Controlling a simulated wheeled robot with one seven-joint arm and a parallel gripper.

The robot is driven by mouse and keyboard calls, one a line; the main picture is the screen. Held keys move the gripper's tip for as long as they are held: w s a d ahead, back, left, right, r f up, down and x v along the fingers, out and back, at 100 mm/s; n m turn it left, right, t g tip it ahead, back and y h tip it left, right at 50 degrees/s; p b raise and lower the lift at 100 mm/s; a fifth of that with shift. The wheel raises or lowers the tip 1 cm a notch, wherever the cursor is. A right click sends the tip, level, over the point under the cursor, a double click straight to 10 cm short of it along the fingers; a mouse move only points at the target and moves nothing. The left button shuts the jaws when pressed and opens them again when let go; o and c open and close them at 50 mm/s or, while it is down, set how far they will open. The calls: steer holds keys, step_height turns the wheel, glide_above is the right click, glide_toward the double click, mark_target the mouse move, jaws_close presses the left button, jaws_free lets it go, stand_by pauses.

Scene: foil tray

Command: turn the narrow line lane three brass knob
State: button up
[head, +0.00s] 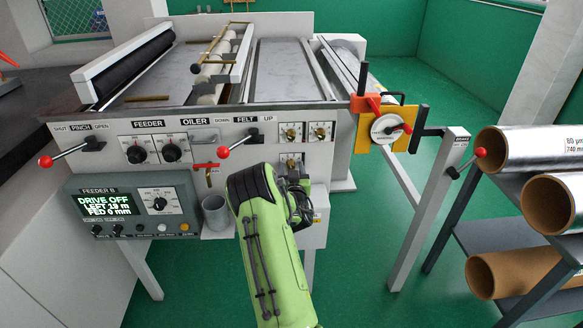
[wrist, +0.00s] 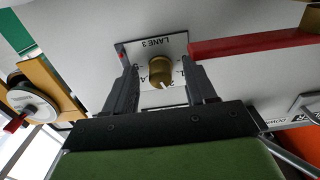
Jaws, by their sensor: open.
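The lane three brass knob (wrist: 160,72) sits on a white plate (wrist: 178,47) marked LANE 3, which shows upside down in the wrist view. A pale pointer mark shows at the knob's lower edge in that view, with small numerals around it. My gripper (wrist: 158,64) is open, with one dark finger on each side of the knob. Clear gaps show between fingers and knob, and I see no contact. In the head view my gripper (head: 294,180) is at the machine's front, below two brass knobs (head: 291,132); it hides most of the area behind it.
A red bar (wrist: 235,47) lies close right of the plate in the wrist view. A grey cup (head: 215,212) stands left of my arm. A yellow bracket with a round dial (head: 390,128) stands right, near a post and foil rolls (head: 535,150). The floor before the machine is clear.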

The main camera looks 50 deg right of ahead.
steer(key=shift+w+d, duration=0.1)
jaws_close()
stand_by(0.3)
steer(key=shift+n, duration=0.3)
steer(key=n, duration=0.3)
steer(key=shift+b, duration=0.3)
steer(key=shift+n, duration=2.1)
